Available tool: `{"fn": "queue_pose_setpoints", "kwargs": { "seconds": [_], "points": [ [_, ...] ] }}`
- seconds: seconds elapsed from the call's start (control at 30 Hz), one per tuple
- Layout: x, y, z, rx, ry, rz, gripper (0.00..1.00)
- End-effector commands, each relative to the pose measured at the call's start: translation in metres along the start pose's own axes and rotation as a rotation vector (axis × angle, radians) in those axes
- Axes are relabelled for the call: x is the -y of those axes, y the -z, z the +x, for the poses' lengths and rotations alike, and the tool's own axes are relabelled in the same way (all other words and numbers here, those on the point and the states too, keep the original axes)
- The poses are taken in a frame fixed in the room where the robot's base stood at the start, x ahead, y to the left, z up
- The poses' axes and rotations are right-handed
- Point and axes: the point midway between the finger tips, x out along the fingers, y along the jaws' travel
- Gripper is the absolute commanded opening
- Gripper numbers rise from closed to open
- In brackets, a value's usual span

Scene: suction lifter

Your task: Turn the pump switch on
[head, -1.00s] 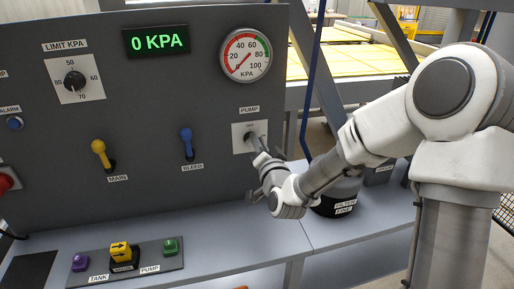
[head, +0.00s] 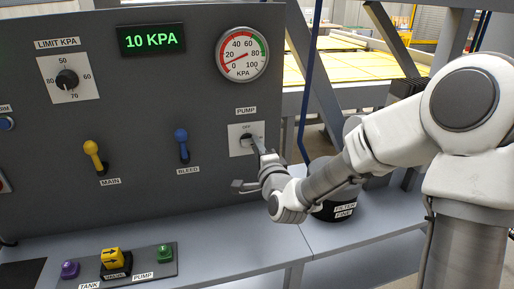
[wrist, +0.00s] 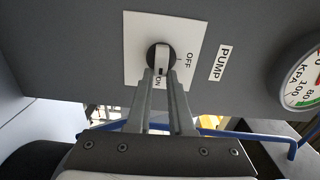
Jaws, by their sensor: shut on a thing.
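The pump switch (head: 246,139) is a round dark knob with a pale grip bar on a white plate, under the PUMP label (head: 246,111). In the wrist view the switch (wrist: 152,56) has its bar in line with the ON mark, and the OFF mark sits off to the side. My gripper (head: 255,146) reaches it from the lower right. In the wrist view the fingers of my gripper (wrist: 162,76) are closed on the bar of the knob and partly hide the ON mark. The display (head: 152,39) reads 10 KPA.
The round gauge (head: 242,54) is above the switch. The bleed lever (head: 182,145) and main lever (head: 93,156) are to the left. A dark filter canister (head: 340,203) stands on the bench right beside my forearm. The bench front has a small button block (head: 117,262).

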Motion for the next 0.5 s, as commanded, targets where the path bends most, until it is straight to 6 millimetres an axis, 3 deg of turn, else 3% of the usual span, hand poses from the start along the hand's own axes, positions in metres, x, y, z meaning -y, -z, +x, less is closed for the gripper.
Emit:
{"fn": "queue_pose_setpoints", "kwargs": {
  "seconds": [0.5],
  "points": [
    [0.0011, -0.0001, 0.0008, 0.0, 0.004, 0.045, 0.0]
  ]
}}
